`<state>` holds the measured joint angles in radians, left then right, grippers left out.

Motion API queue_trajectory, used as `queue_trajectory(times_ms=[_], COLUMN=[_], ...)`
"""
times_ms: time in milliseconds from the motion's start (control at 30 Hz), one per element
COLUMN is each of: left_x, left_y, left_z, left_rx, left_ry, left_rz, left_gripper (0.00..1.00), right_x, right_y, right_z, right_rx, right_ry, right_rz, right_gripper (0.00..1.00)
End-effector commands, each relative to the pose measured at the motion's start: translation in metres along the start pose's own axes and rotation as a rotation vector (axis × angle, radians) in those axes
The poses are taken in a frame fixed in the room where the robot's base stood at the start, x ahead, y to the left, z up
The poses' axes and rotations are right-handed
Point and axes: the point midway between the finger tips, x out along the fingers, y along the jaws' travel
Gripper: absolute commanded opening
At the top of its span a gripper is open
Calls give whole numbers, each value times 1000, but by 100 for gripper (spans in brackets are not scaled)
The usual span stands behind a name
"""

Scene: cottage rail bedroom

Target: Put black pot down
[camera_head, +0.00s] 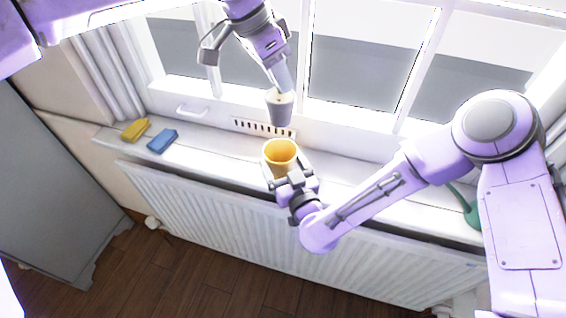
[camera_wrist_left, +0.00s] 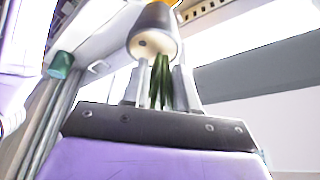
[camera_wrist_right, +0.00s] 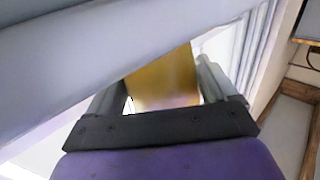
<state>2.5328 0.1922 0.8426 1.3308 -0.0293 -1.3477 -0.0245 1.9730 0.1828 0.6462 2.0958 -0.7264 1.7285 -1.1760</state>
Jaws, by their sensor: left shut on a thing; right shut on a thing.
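The black pot (camera_head: 280,110) looks dark grey and hangs upright above the windowsill, with a pale top. My left gripper (camera_head: 279,84) is above it. In the left wrist view, green leaves (camera_wrist_left: 161,82) rise from the pot's pale face (camera_wrist_left: 153,45) between the fingers; the gripper is shut on them. A yellow pot (camera_head: 281,152), open at the top, is below and close to the black pot. My right gripper (camera_head: 287,176) is shut on it from the front. The yellow pot also fills the middle of the right wrist view (camera_wrist_right: 165,78). Its base is hidden by the gripper.
The white windowsill (camera_head: 225,146) runs above a radiator (camera_head: 220,208). A yellow sponge (camera_head: 135,130) and a blue sponge (camera_head: 162,141) lie at its left. A green object (camera_head: 466,207) stands at the right behind my right arm. Window panes and frames stand behind the sill.

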Motion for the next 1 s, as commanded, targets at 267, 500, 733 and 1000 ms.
queue_trajectory(times_ms=[267,500,733,1000], left_x=[0,11,44,92], left_y=[0,0,1,1], left_z=[0,4,17,37], left_rx=[0,67,227,230], left_ry=[1,-3,3,5], left_rz=[0,30,100,100], left_gripper=[0,0,0,0], right_x=[0,0,0,0], right_y=[0,0,0,0], right_z=[0,0,0,0], right_rx=[0,0,0,0], right_ry=[0,0,0,0], right_rz=[0,0,0,0], right_gripper=[51,51,51,51])
